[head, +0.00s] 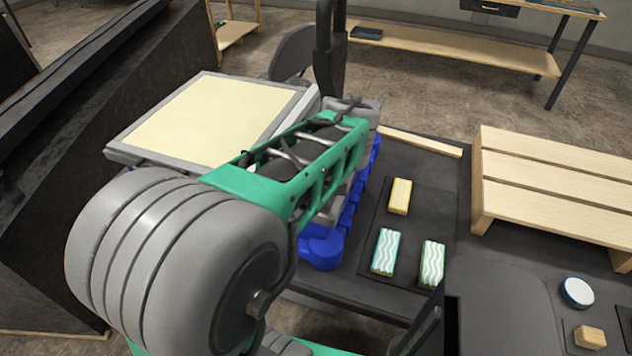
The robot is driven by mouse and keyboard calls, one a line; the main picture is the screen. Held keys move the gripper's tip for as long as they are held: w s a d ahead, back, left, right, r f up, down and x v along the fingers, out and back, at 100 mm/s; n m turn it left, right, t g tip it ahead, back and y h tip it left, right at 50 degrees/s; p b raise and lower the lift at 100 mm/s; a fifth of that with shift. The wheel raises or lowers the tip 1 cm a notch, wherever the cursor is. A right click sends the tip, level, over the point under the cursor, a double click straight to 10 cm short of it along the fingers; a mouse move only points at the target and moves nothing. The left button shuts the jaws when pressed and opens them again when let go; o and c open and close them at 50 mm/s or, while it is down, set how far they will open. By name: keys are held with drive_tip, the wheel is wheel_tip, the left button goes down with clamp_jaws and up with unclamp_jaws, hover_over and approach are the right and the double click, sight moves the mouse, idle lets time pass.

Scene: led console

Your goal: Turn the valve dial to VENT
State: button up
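I cannot make out a valve dial or any VENT marking in the head view. My grey and green arm fills the left and middle of the picture and hides part of the surface behind it. I cannot make out my gripper's fingertips. A small round piece with a white top and blue rim (577,292) is at the far right; I cannot tell what it is.
A pale-topped grey panel (205,115) lies behind my arm. Blue ribbed parts (321,252) show beside it. A dark tray (408,272) holds a yellow block (400,196) and two wavy-striped blocks (386,251). A slatted wooden pallet (555,180) stands right.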

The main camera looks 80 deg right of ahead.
drive_tip(key=v, duration=0.7)
drive_tip(key=shift+s+r, duration=0.15)
drive_tip(key=shift+r, duration=0.2)
drive_tip(key=shift+a, duration=0.15)
